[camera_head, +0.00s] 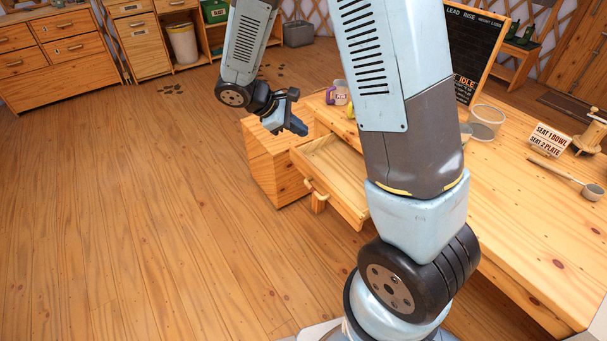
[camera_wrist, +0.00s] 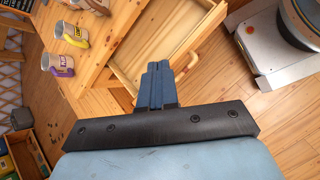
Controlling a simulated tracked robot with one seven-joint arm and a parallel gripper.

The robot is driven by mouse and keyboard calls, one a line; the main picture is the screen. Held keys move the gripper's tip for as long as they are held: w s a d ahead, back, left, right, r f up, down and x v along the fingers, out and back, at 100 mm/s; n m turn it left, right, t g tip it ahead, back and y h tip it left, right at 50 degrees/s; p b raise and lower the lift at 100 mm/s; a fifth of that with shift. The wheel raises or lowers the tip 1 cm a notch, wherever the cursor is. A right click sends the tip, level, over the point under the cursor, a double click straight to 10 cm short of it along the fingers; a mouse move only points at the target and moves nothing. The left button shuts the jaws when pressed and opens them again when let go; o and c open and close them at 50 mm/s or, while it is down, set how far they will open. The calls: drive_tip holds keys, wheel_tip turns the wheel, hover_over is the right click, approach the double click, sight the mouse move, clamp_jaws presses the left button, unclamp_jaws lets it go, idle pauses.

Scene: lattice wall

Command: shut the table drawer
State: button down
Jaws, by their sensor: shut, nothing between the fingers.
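The table drawer (camera_head: 335,172) is a light wooden drawer, pulled out from the side of the wooden table (camera_head: 520,225). It looks empty where I can see inside, and it has a curved wooden handle (camera_head: 317,190) on its front. My arm hides part of the drawer and table in the head view. In the wrist view the open drawer (camera_wrist: 150,80) lies beyond my fingers, with its handle (camera_wrist: 190,62) to their right. My gripper (camera_head: 298,127) is shut and empty, near the drawer's far side; its blue fingers also show in the wrist view (camera_wrist: 157,75). I cannot tell whether they touch it.
Several mugs (camera_wrist: 75,32) stand on the tabletop. The floor to the left is clear.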

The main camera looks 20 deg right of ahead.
drive_tip(key=w+a+f+n+t+h, duration=0.15)
drive_tip(key=a+f+n, duration=0.25)
drive_tip(key=f, duration=0.5)
drive_tip(key=a+f+n+t+h, duration=0.15)
drive_tip(key=a+f+n, duration=0.25)
drive_tip(key=f, duration=0.5)
approach(313, 173)
wheel_tip(313, 173, down, 3)
drive_tip(key=d, duration=0.2)
drive_tip(key=shift+w+d+n+t, duration=0.15)
drive_tip(key=shift+w+d, duration=0.05)
drive_tip(key=shift+d, duration=0.3)
drive_tip(key=shift+w+d+n+t, duration=0.15)
drive_tip(key=shift+d, duration=0.3)
drive_tip(key=shift+w+d, duration=0.25)
drive_tip(key=shift+d, duration=0.45)
